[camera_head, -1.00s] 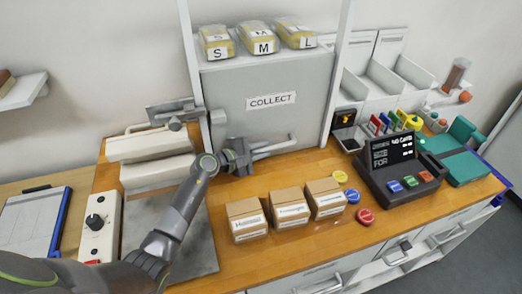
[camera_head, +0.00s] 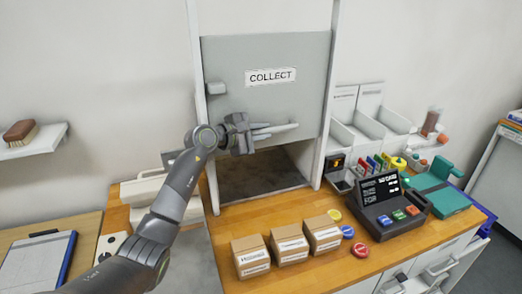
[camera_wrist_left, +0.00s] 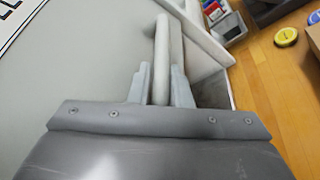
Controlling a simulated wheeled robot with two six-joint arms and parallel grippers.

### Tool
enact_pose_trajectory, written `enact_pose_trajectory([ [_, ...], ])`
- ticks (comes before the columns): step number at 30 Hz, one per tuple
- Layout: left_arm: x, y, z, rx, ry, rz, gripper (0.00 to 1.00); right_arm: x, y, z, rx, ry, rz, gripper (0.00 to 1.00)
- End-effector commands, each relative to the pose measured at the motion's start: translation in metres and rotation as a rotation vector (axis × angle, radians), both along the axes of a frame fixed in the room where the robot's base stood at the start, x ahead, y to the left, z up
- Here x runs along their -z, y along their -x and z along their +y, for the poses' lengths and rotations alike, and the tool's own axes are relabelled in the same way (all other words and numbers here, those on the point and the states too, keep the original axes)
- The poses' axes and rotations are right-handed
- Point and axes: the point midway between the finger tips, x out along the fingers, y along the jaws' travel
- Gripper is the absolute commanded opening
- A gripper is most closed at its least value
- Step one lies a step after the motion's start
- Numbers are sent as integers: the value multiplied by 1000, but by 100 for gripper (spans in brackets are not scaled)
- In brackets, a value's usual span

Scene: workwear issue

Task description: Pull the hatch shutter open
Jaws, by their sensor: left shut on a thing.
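The hatch shutter (camera_head: 225,60) is a grey panel with a COLLECT sign, raised partway in its white frame. Below its lower edge the dark hatch opening (camera_head: 255,175) shows. A pale bar handle (camera_head: 285,128) runs along the shutter's lower part. My left gripper (camera_head: 258,131) is at the handle. In the left wrist view the handle (camera_wrist_left: 161,60) stands between the two fingers of my left gripper (camera_wrist_left: 160,88), which are shut on it. My right gripper is not in view.
Several cardboard boxes (camera_head: 288,245) stand on the wooden counter (camera_head: 225,229) in front of the hatch. A card terminal (camera_head: 393,202) and a teal device (camera_head: 440,192) stand to the right. A wall shelf (camera_head: 40,143) with a brush (camera_head: 20,131) is at left.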

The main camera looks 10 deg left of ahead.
Motion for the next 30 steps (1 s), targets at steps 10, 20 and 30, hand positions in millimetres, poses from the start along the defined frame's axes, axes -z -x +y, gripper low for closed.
enact_pose_trajectory([
  [10,-40,-1,0,-2,4,-11,0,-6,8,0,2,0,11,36],
  [20,-41,-1,0,-3,4,-10,0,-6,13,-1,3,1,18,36],
  [30,-38,-1,0,-2,1,-6,38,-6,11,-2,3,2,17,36],
])
